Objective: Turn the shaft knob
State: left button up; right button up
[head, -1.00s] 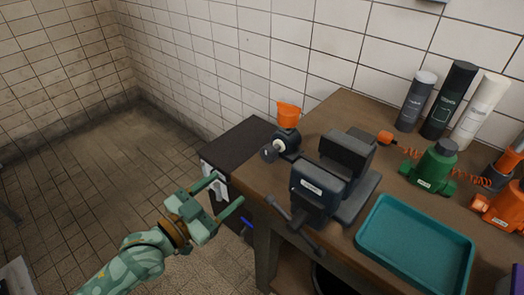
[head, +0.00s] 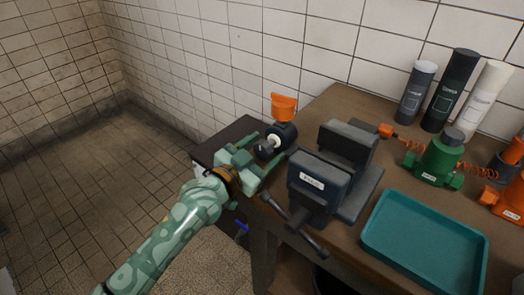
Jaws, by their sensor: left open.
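The shaft knob (head: 265,150) is a dark knob on a pale collar, facing left from a dark round housing (head: 285,136) with an orange funnel-shaped top (head: 284,106). It sits at the table's left back corner. My green left gripper (head: 268,160) is open, with its fingers pointing up and right at the knob. One finger shows just below the knob and the other is near its left side. Whether either finger touches the knob I cannot tell. My right gripper is not in view.
A dark vise (head: 322,187) with a handle stands just right of the gripper. A teal tray (head: 425,245), a green device (head: 436,160) and several bottles (head: 448,92) are farther right on the wooden table (head: 355,100). Open tiled floor lies left.

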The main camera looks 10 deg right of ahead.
pick_arm(q)
jog(key=c, duration=1)
jog(key=shift+r+n+p, duration=0.15)
jog(key=shift+n+p, duration=0.3)
jog(key=shift+n, duration=0.55)
jog(key=n, duration=0.3)
jog(key=shift+n+p, duration=0.3)
jog(key=shift+n, duration=0.1)
jog(key=o, duration=1)
